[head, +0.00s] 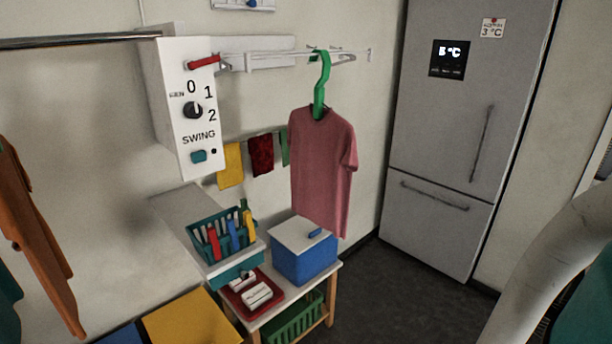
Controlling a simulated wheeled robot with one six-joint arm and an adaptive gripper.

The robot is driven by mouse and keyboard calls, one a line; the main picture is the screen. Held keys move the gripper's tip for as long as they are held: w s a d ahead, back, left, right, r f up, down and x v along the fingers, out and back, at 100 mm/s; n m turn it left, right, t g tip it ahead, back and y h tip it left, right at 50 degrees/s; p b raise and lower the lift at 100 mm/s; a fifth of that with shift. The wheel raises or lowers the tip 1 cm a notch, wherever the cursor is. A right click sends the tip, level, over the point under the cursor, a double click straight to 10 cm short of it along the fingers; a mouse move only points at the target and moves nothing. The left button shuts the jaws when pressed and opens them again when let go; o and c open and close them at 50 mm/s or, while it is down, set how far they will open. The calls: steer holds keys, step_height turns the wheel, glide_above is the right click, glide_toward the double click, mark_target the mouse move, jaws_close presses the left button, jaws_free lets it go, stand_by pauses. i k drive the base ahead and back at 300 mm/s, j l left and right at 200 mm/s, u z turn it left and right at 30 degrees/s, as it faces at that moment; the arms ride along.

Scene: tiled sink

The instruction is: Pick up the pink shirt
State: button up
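A pink shirt (323,165) hangs on a green hanger (321,85) near the middle of the head view. The hanger's hook is at a thin wall rack (290,59) to the right of a white control box. The shirt hangs upright and its lower edge reaches down behind or beside a blue box with a white lid. My gripper is not in view. A pale curved shape at the lower right may be part of my arm.
The control box (188,105) juts from the wall. A grey fridge (462,120) stands right. Dark floor (385,300) between is clear.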

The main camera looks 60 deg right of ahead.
mark_target(324, 156)
steer(key=i+l+z, duration=0.1)
steer(key=z, duration=0.3)
steer(key=i+l+z, duration=0.2)
steer(key=z, duration=0.15)
steer(key=i+l+z, duration=0.15)
steer(key=z, duration=0.25)
